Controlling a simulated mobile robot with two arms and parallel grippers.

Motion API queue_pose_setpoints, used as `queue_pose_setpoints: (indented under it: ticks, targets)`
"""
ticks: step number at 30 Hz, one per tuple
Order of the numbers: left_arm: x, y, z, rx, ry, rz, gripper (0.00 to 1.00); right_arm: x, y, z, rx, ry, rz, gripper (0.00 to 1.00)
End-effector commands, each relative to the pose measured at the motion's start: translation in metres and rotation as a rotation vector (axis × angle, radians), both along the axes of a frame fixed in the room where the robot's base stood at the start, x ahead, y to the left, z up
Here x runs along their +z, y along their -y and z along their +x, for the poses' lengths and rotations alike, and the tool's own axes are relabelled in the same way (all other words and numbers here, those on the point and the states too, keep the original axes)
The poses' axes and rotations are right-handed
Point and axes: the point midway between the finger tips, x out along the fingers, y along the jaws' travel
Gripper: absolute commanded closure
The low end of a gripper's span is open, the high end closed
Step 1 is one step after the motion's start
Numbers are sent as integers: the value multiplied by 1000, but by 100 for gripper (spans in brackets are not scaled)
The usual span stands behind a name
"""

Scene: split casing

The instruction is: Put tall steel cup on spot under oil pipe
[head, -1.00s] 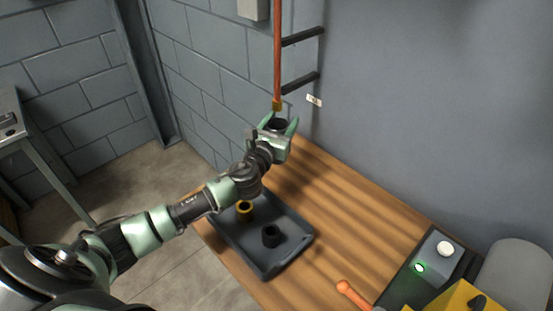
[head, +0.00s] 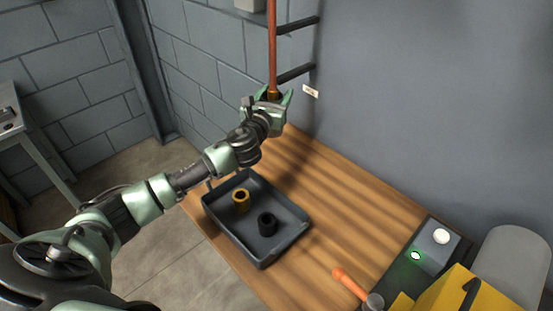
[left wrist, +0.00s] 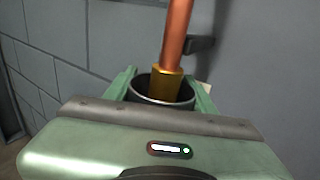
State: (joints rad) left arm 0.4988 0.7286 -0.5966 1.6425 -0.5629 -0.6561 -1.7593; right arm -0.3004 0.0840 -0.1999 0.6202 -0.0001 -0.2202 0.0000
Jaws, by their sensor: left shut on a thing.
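My left gripper (head: 273,101) is at the far end of the wooden table, just below the oil pipe (head: 272,50). In the left wrist view the gripper (left wrist: 162,92) is shut on the steel cup (left wrist: 149,94), with a green finger on each side of its dark round rim. The copper oil pipe (left wrist: 175,35) comes down with its brass end (left wrist: 166,84) over the cup's mouth, overlapping the opening in this view. The cup's lower part and the spot under the pipe are hidden by the gripper. My right gripper is not in view.
A grey tray (head: 285,243) on the table (head: 330,190) holds a brass cup (head: 241,200) and a black cup (head: 267,223). Black brackets (head: 297,73) hold the pipe by the wall. A control box (head: 432,248) with a green light and an orange-handled tool (head: 347,282) are at lower right.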

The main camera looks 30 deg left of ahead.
Motion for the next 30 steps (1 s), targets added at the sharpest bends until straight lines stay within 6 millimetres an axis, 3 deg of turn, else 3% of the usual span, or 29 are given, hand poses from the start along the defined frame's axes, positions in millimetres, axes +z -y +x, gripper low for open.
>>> queue_pose_setpoints:
  ticks: [3,9,21,30]
  targets:
    - [-3,-4,4,9,-1,0,100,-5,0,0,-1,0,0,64]
    - [-41,-4,4,11,-4,-2,100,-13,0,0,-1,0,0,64]
    - [-89,-5,4,11,-2,-1,100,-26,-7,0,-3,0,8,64]
    - [-94,-4,4,9,0,0,100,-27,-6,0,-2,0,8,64]
